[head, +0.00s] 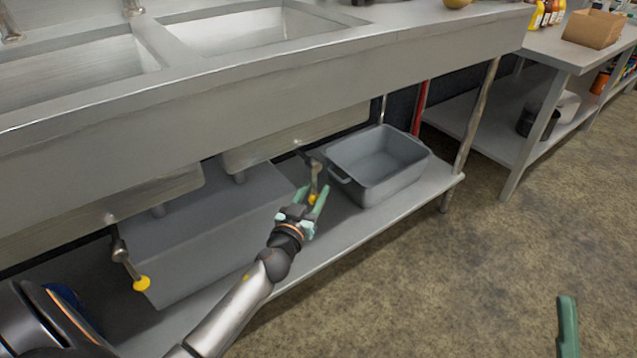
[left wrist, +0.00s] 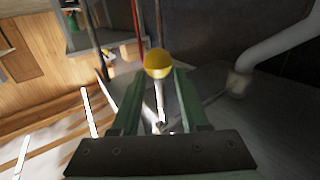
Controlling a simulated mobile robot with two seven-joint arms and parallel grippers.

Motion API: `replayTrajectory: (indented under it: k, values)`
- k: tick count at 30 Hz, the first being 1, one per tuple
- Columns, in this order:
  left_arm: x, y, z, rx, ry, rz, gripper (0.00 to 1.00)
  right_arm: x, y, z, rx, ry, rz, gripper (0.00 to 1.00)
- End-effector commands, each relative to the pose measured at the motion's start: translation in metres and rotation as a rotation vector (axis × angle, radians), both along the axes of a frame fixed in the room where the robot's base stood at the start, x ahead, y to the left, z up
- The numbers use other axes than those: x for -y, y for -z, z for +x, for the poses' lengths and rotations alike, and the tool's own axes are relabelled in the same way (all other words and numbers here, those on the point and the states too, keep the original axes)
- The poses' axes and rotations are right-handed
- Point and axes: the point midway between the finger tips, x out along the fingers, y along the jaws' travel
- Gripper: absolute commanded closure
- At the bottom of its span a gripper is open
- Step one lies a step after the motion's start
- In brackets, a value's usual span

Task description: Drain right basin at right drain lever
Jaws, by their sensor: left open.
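The right drain lever (head: 315,176) hangs under the right basin (head: 245,28), a metal stem ending in a yellow knob. My left gripper (head: 311,195) is open at this lever, with its green fingers on either side of the knob end. In the left wrist view the yellow knob (left wrist: 158,63) shows between the two fingertips, and the stem runs back between the fingers. I cannot tell whether either finger touches it. The inside of the right basin shows only in part. One green finger of my right gripper (head: 567,326) shows at the lower right; its other finger is not visible.
The left drain lever (head: 121,255), also yellow-knobbed, hangs at the left. A grey tub (head: 378,165) stands on the lower shelf (head: 340,232) right of my left gripper. A sink leg (head: 476,120) stands further right. The floor (head: 470,290) in front is clear.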

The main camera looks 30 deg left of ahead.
Motion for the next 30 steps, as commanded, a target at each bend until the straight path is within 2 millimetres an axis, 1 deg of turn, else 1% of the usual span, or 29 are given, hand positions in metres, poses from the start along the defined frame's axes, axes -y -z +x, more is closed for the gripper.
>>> replayTrajectory:
  k: [12,13,24,25,30]
  values:
    - [0.0003,0.0002,-0.0011,0.0,-0.001,0.0,0.55,0.0001,-0.0003,0.0,0.0,0.0,0.002,0.29]
    - [0.0003,0.0002,-0.0011,0.0,-0.001,0.0,0.56,0.0001,-0.0003,0.0,0.0,0.0,0.002,0.29]
    - [0.0003,0.0002,-0.001,0.0,-0.001,0.0,0.98,0.0001,-0.0003,-0.0001,0.0,0.0,0.002,0.29]
    - [0.0003,0.0002,-0.001,0.0,-0.001,0.0,1.0,0.0001,-0.0003,-0.0001,0.0,0.0,0.002,0.29]
    - [0.0003,0.0001,-0.001,0.0,-0.001,0.0,1.0,0.0001,-0.0003,-0.0001,0.0,0.0,0.002,0.29]
